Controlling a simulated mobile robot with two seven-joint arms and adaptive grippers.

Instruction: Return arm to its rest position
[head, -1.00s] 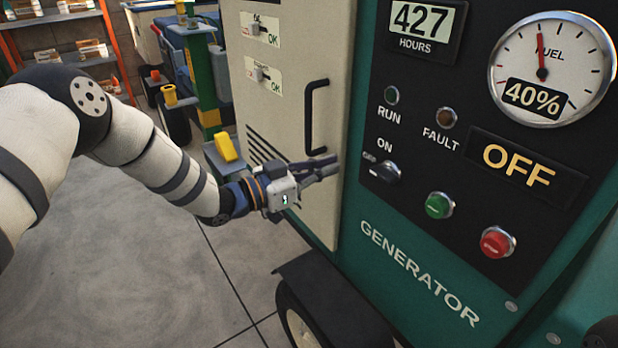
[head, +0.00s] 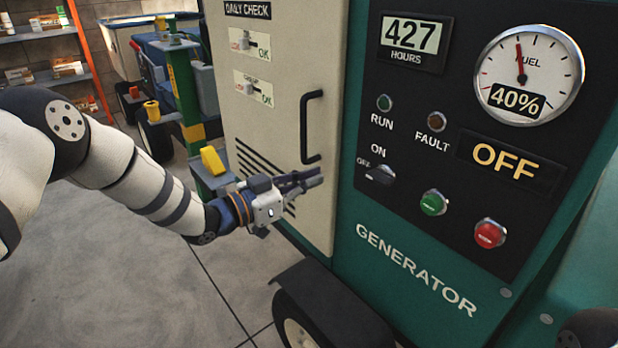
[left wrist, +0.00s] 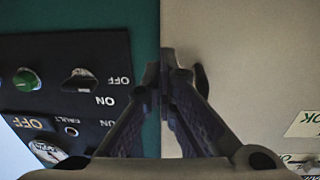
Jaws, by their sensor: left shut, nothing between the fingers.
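My left arm (head: 150,185) reaches in from the left of the head view. Its gripper (head: 312,178) is shut and empty, in front of the generator's beige door (head: 250,110), just below the black door handle (head: 312,125). In the left wrist view the fingertips (left wrist: 165,70) meet over the seam between the door and the green panel side. The generator's rotary ON/OFF knob (head: 378,173) is right of the fingertips and apart from them. The display reads OFF (head: 505,160). A dark rounded part at the lower right corner shows no gripper fingers.
The green generator (head: 420,265) fills the right side, with green (head: 433,202) and red (head: 489,233) buttons and a fuel gauge (head: 528,75) at 40%. A black-fendered wheel (head: 320,305) juts out below. Shelves (head: 50,50) and a cart stand behind. The concrete floor (head: 130,280) is open at left.

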